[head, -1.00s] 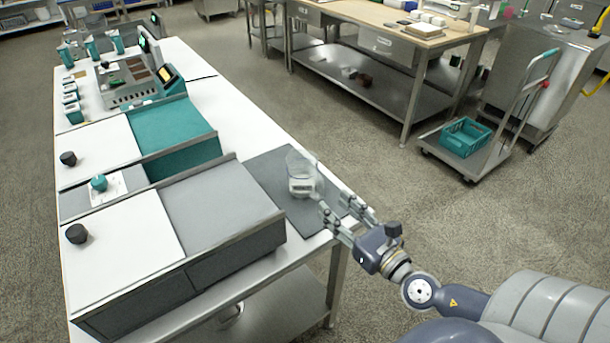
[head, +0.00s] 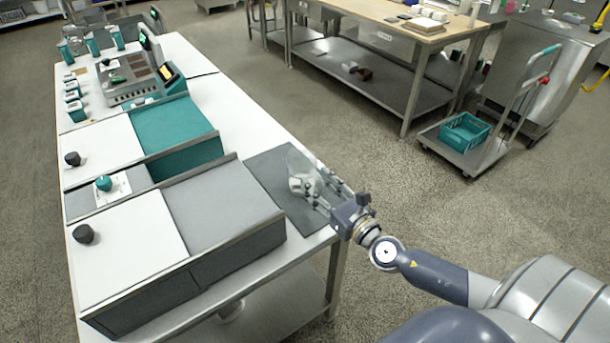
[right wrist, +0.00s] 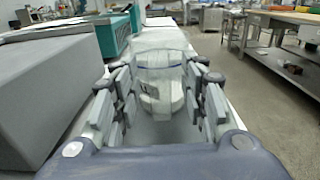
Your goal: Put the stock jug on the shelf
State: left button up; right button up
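The stock jug (head: 300,172) is a clear, see-through vessel with a white label, standing on a dark grey mat (head: 268,169) at the table's right end. It also shows in the right wrist view (right wrist: 160,75), between the fingers. My right gripper (head: 318,188) is at the jug with its fingers spread on either side of it. In the right wrist view the open fingers (right wrist: 162,100) flank the jug, and I see no clear grip. My left gripper is out of view. Which shelf is meant cannot be told; the table has a lower shelf (head: 275,312).
A grey box-like unit (head: 225,215) stands left of the jug, close to the right gripper. Teal equipment (head: 170,130) and a control panel (head: 130,80) stand farther back. A workbench (head: 400,60) and a trolley with a teal crate (head: 464,132) stand across the aisle.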

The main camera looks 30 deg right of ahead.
grip_shut()
jog(key=shift+w, duration=0.1)
